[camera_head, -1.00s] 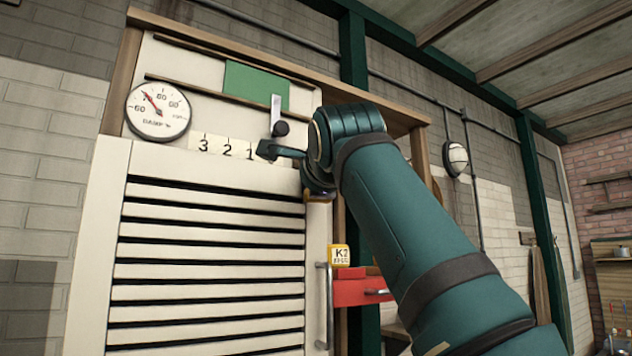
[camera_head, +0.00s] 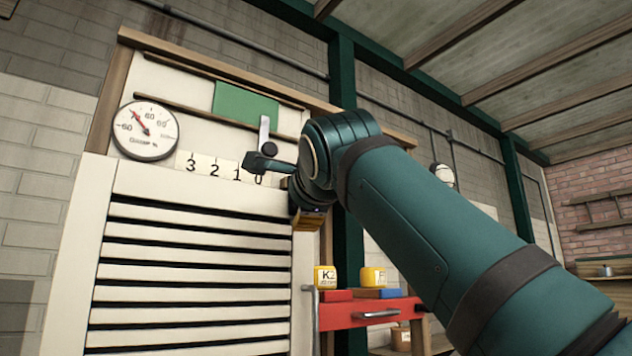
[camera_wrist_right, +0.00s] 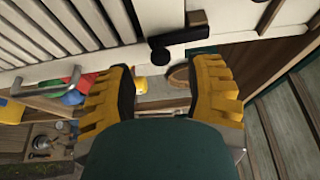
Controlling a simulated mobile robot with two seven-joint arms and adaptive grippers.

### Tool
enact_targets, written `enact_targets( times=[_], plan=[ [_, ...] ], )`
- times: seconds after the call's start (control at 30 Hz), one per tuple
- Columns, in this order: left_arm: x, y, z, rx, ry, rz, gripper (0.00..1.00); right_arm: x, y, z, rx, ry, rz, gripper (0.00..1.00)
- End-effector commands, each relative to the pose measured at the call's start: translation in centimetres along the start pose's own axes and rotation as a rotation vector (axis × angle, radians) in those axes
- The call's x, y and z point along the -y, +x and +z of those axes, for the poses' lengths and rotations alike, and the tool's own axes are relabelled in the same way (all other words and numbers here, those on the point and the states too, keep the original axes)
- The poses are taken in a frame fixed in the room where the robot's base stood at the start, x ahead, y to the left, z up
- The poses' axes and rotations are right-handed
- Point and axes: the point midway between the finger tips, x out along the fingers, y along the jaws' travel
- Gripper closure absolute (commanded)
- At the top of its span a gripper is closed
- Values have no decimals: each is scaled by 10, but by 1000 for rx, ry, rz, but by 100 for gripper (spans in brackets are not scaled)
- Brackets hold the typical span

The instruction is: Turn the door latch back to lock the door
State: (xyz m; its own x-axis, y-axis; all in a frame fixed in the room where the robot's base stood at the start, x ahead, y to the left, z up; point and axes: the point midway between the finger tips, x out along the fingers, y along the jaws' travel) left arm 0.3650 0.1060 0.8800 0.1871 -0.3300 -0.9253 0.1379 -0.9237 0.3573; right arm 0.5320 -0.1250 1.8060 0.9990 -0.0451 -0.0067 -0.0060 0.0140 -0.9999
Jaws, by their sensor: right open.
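The door latch (camera_head: 265,132) is a grey bar with a dark round knob at its lower end, standing upright near the top right of the slatted door (camera_head: 195,270). In the right wrist view the latch (camera_wrist_right: 188,38) appears as a dark bar with its knob at the left end. My right gripper (camera_wrist_right: 163,74) is open, with its yellow fingers apart and the knob just beyond the gap between the tips. No contact shows. In the head view those fingers are partly hidden behind my right wrist. My left gripper is not in view.
A round dial (camera_head: 145,131) and a number strip (camera_head: 222,170) are above the door. A green panel (camera_head: 246,103) is behind the latch. Right of the door, a red drawer unit (camera_head: 372,313) carries yellow blocks (camera_head: 326,276). A metal door handle (camera_wrist_right: 45,86) sticks out lower on the door.

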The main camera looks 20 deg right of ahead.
Motion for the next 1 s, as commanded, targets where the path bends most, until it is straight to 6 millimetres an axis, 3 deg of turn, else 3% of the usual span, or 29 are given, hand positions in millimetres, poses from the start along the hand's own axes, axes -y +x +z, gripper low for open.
enact_targets(
  times=[0.6,1.0],
  plan=[
    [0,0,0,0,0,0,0,0,-74,2,7,0,0,47],
    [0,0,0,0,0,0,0,0,-86,1,2,0,-2,47]
  ],
)
